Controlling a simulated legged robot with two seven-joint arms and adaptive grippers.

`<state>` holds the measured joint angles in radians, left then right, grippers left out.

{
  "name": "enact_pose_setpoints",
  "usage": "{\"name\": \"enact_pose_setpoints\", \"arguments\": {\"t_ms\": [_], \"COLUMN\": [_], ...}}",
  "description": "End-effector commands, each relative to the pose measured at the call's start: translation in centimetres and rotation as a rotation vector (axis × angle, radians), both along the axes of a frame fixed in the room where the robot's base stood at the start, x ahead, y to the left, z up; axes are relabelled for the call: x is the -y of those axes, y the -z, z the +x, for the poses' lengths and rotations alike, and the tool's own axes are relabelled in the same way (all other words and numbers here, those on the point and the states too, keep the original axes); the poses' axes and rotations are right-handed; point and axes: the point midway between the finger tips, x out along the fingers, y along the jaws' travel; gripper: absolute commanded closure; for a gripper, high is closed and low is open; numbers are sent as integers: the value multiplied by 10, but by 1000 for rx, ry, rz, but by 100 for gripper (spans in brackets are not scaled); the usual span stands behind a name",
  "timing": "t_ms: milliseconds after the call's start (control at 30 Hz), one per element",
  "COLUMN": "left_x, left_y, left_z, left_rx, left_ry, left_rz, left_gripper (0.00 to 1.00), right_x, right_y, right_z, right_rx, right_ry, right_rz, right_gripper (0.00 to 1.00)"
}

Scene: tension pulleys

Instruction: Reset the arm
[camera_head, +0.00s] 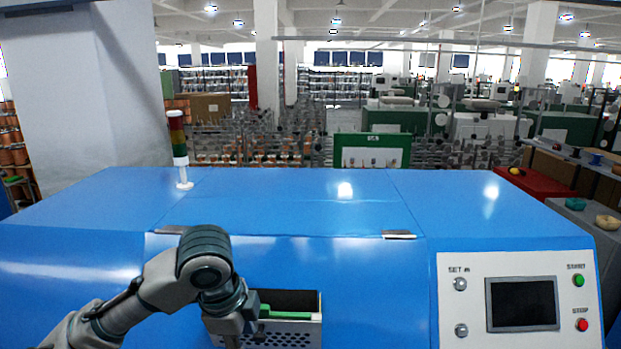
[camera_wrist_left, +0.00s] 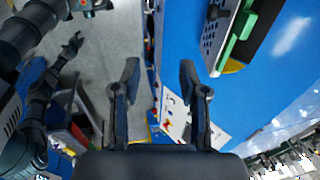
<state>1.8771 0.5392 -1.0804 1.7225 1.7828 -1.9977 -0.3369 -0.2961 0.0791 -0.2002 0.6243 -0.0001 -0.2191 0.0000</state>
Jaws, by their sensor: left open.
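My left arm comes in from the left in the head view, in front of the blue machine (camera_head: 370,290). Its hand points down beside a perforated metal tray (camera_head: 290,335) with a green strip (camera_head: 285,314), and the fingers are largely out of sight there. In the left wrist view my left gripper (camera_wrist_left: 158,75) is open, with nothing between its fingers. The tray (camera_wrist_left: 212,38) and green strip (camera_wrist_left: 235,35) show at the upper right, apart from the fingers. A dark claw-like hand (camera_wrist_left: 74,45), seemingly my right gripper, is small at the upper left; its jaws are unclear.
A control panel (camera_head: 520,300) with a dark screen, green button and red button is on the machine's right front. A signal lamp (camera_head: 179,150) stands on the machine top. A pillar (camera_head: 90,100) rises behind at the left. Grey floor (camera_wrist_left: 110,40) shows in the left wrist view.

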Motion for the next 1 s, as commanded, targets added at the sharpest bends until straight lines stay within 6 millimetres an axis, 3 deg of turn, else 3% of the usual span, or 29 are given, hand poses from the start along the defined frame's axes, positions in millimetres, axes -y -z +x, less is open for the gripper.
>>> {"name": "enact_pose_setpoints", "arguments": {"t_ms": [267,467,567,800,1000], "left_x": [18,37,50,80,79], "left_y": [52,107,145,257,338], "left_z": [16,24,27,16,-10], "left_rx": [-15,-23,-32,-64,-89], "left_ry": [1,-11,-30,-179,-423], "left_rz": [-38,-100,-152,-361,-515], "left_gripper": [57,57,57,57,57], "right_x": [0,0,1,1,1], "right_y": [0,0,0,1,1], "right_z": [-2,-3,-4,-8,-7], "right_rx": [-4,-5,-7,-13,-12], "right_ry": [0,0,0,0,0], "right_rz": [-1,-1,-1,-2,-3], "right_gripper": [60,60,60,60,60]}}
